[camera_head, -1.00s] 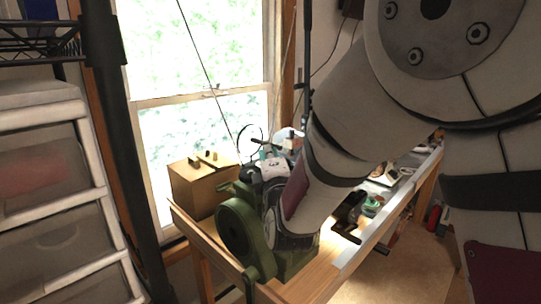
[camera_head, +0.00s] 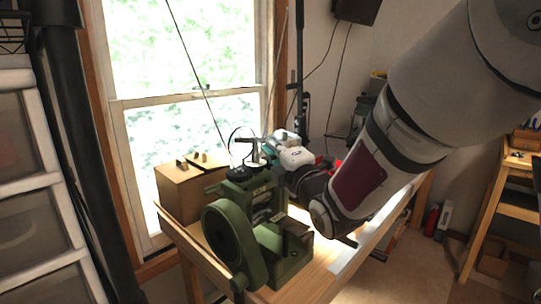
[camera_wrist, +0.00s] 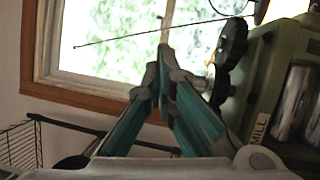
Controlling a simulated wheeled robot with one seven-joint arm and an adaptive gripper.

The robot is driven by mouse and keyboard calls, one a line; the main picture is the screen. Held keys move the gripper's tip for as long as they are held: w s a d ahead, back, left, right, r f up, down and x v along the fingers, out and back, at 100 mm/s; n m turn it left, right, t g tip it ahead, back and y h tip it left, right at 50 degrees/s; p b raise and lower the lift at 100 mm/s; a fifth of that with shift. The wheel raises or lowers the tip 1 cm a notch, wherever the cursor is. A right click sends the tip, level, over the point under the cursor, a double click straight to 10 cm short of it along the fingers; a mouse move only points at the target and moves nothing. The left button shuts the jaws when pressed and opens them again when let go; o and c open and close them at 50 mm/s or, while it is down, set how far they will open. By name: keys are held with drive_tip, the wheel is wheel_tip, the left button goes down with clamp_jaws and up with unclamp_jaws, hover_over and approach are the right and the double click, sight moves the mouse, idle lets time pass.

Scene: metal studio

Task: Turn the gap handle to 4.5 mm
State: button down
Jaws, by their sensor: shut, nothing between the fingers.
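The green rolling mill (camera_head: 235,245) stands upright on the wooden bench, with a large round guard on its left side. On its top are black round knobs (camera_head: 238,172) and a thin upright handle (camera_head: 254,150), which I take as the gap handle. In the wrist view the mill's green body (camera_wrist: 262,80) with its rollers is at the right, and the black knobs (camera_wrist: 232,42) are just right of my fingertips. My gripper (camera_wrist: 160,58) is shut and empty, its teal fingers meeting beside the knobs. It also shows beside the handle in the head view (camera_head: 266,147). No gap reading is legible.
A wooden box (camera_head: 188,190) with small pieces on top sits left of the mill. A bright window (camera_head: 180,70) is behind, with a thin cord hanging across it. My forearm covers part of the bench (camera_head: 312,278) to the right.

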drive_tip(key=w+d+b, duration=0.1)
drive_tip(key=b, duration=0.3)
drive_tip(key=shift+w, duration=0.4)
drive_tip(key=shift+w+d+b, duration=0.1)
drive_tip(key=shift+w+b, duration=0.2)
drive_tip(key=shift+b, duration=0.4)
idle(0.8)
